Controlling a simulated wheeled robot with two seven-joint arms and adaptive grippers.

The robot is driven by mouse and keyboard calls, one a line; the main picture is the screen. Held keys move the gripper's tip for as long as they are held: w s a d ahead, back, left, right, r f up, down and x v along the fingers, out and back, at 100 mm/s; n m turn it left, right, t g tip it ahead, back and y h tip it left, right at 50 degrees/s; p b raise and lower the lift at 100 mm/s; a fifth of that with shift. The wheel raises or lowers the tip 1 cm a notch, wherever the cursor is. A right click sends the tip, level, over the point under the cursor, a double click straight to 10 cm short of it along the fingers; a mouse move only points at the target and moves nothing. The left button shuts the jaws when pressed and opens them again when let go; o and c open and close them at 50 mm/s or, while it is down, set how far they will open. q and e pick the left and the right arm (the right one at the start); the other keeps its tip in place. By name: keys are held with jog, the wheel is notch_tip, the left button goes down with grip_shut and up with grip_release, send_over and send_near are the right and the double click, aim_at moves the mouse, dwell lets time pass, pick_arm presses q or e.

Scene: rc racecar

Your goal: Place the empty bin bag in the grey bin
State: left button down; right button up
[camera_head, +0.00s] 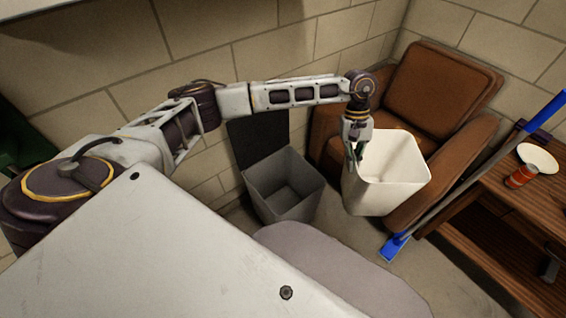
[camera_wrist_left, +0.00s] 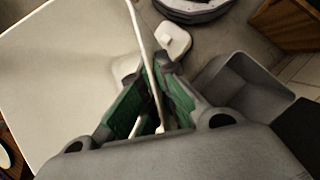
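The white bin bag (camera_head: 392,165) is open-topped and box-shaped, in front of the armchair in the head view. My left gripper (camera_head: 355,155) is shut on its left rim from above. In the left wrist view, the gripper's green-padded fingers (camera_wrist_left: 150,85) sit on both sides of the thin rim, and the bag (camera_wrist_left: 60,70) fills the left side. The grey bin (camera_head: 290,205) stands just left of the bag in the head view, apart from it, with its dark lid raised behind. Its inside looks empty. The bin (camera_wrist_left: 240,85) also shows at the right in the left wrist view. My right gripper is out of view.
A brown armchair (camera_head: 432,92) stands behind the bag. A blue mop (camera_head: 465,190) leans against a wooden table (camera_head: 500,205) at the right, which holds a white plate (camera_head: 538,157) and a red can (camera_head: 521,176). A block wall is behind the bin.

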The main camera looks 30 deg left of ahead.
pick_arm(q)
jog(key=w+a+f+n+t+y+b, duration=0.15)
jog(key=a+f+n+t+b, duration=0.65)
jog(key=a+f+n, duration=1.15)
notch_tip(320, 180, down, 12)
jog(key=s+n+b, duration=0.1)
jog(key=n+b, duration=0.1)
jog(key=b, duration=0.6)
jog(key=shift+a+r+g, duration=0.25)
jog(key=shift+g, duration=0.05)
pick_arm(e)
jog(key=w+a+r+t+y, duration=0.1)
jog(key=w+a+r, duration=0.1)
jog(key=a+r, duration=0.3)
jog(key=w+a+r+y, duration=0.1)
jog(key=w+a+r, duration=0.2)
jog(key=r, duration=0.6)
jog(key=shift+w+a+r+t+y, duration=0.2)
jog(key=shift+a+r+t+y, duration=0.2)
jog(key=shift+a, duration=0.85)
pick_arm(q)
jog(key=shift+h, duration=0.25)
